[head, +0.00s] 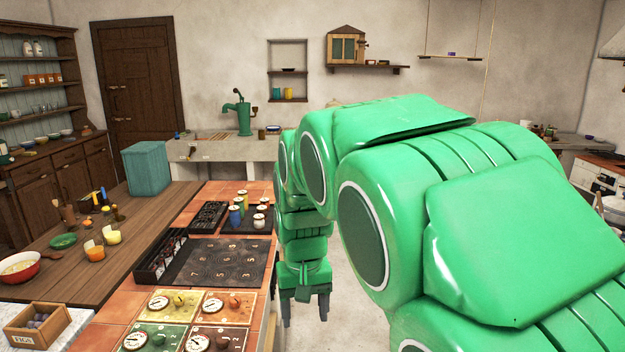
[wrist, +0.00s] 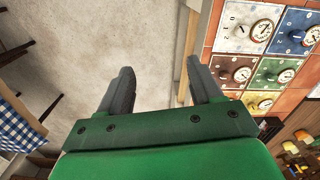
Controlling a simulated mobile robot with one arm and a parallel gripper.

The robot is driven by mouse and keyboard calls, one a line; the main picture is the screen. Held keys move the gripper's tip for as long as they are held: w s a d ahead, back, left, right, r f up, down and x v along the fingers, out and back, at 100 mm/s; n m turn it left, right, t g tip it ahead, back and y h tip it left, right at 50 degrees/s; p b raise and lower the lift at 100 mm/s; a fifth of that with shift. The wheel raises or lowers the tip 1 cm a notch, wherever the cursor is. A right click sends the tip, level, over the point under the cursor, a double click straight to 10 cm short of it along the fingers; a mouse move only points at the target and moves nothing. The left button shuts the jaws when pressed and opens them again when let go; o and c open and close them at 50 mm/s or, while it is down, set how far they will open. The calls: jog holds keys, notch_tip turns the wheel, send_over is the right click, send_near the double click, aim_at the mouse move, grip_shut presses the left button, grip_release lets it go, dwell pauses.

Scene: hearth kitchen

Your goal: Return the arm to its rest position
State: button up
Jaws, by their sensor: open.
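My gripper (head: 305,308) hangs at the end of my green arm, pointing down, just right of the tiled counter's edge in the head view. In the wrist view, my gripper (wrist: 160,92) has its two grey fingers spread apart with nothing between them. The fingers are over the pale floor (wrist: 170,35), and the right finger is close to the counter edge. My arm is bent and fills the right half of the head view, hiding what is behind it.
The tiled counter (head: 250,190) carries dial panels (head: 172,303), a dark numbered board (head: 225,262) and trays with small jars (head: 258,219). A wooden table (head: 60,275) stands left. In the wrist view, a blue checked cloth (wrist: 18,125) lies at left. Floor beside the counter is clear.

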jog(key=s+d+f+m, duration=0.1)
jog(key=s+d, duration=0.7)
jog(key=s, duration=0.6)
jog(key=s+d+f+m+g, duration=0.1)
jog(key=s+d, duration=0.7)
jog(key=s, duration=0.5)
jog(key=shift+s+d+g, duration=0.25)
jog(key=shift+s+g, duration=0.05)
jog(key=shift+s, duration=0.05)
